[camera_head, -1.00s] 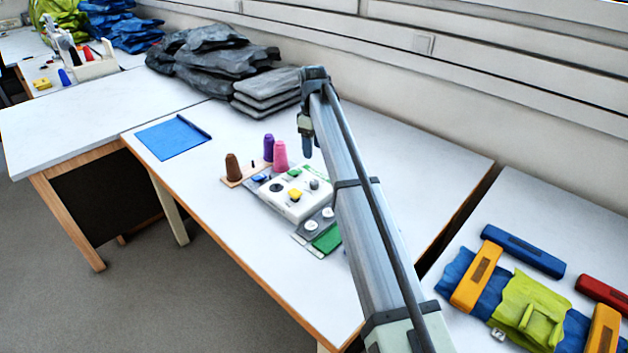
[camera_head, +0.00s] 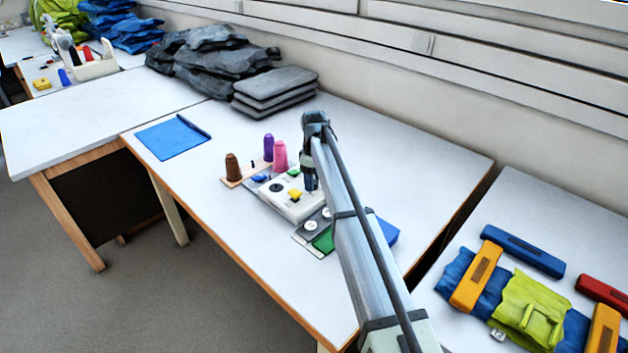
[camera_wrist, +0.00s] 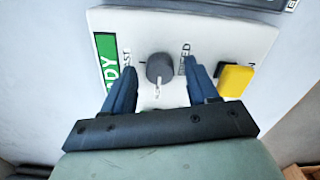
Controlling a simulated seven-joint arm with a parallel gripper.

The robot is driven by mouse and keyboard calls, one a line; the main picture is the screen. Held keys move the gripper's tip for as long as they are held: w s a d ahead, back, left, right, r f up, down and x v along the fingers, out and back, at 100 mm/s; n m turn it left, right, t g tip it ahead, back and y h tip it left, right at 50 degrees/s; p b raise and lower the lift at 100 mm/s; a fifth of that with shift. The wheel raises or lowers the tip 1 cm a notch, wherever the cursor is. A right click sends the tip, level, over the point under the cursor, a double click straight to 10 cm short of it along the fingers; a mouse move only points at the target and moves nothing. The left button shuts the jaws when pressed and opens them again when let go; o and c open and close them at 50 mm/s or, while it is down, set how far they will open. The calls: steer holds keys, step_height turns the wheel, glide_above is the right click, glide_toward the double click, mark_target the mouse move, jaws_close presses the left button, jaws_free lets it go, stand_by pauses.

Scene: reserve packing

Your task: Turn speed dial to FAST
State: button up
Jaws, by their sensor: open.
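The speed dial (camera_wrist: 160,67) is a dark grey round knob with a pale pointer mark directed toward the bottom of the wrist view. It sits on a white control box (camera_wrist: 220,33), with partly covered lettering "SPEED" and "AST" around it. My gripper (camera_wrist: 161,76) is open, one dark blue finger on each side of the dial. Gaps show between fingers and knob; I cannot tell how far above the box the tips are.
A yellow button (camera_wrist: 236,80) lies close to the right finger, and a green "DY" label (camera_wrist: 107,65) is near the left. Brown (camera_head: 232,167), purple (camera_head: 268,147) and pink (camera_head: 280,156) cones stand behind the box. A blue mat (camera_head: 170,140) lies at left.

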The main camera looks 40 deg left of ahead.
steer(key=shift+f, duration=0.3)
steer(key=c, duration=1.1)
